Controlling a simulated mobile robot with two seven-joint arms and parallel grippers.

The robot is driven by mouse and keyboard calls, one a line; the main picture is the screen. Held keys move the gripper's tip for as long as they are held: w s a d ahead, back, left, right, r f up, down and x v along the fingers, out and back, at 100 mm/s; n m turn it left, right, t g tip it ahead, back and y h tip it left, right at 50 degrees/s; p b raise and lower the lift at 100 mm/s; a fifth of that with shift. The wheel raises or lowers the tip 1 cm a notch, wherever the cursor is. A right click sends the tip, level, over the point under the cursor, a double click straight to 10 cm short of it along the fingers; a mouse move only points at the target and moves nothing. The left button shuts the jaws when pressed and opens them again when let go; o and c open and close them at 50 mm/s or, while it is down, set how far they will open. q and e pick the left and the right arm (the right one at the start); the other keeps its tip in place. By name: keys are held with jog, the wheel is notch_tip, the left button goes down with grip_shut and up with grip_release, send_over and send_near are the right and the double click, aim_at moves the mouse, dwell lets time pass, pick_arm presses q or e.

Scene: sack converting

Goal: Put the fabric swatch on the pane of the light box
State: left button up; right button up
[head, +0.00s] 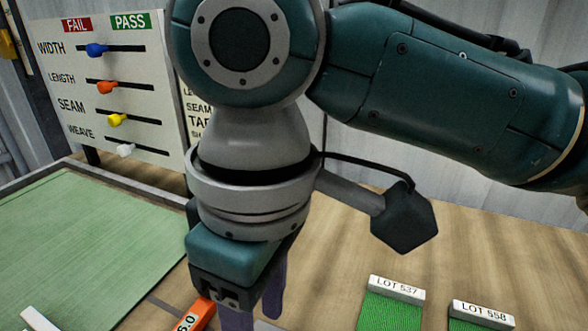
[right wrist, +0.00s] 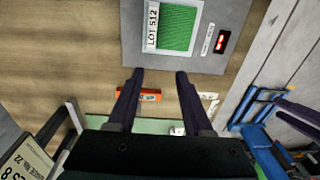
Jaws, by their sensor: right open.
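In the right wrist view, a green fabric swatch (right wrist: 178,27) with a white LOT 512 label strip lies flat on the grey light box (right wrist: 190,64). A narrow pale border of the pane shows around the green cloth, so the swatch covers most of it. A red lit switch sits on the box beside it. My right gripper (right wrist: 160,76) is open, its two dark fingers apart with nothing between them, short of the swatch. In the head view my right gripper (head: 252,306) points down, partly cut off; the light box cannot be made out there.
Other green swatches, LOT 537 (head: 390,310) and LOT 558 (head: 475,325), lie on the wooden table at right. An orange block (head: 194,314) lies by my gripper. A green mat (head: 85,235) and a slider board (head: 105,85) are at left. A blue rack (right wrist: 262,108) stands right in the wrist view.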

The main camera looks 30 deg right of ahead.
jog(key=s+a+f+m+t+y, duration=0.1)
jog(key=s+a+f+y, duration=0.1)
jog(key=s+a+y, duration=0.15)
jog(key=s+d+f+m+t+h, duration=0.1)
jog(key=s+d+m+h, duration=0.1)
jog(key=s+d, duration=0.2)
jog(key=s+d+f+m+t+h, duration=0.1)
jog(key=s+d, duration=0.3)
jog(key=d, duration=0.6)
jog(key=shift+m+h, duration=0.45)
jog(key=shift+m, duration=0.45)
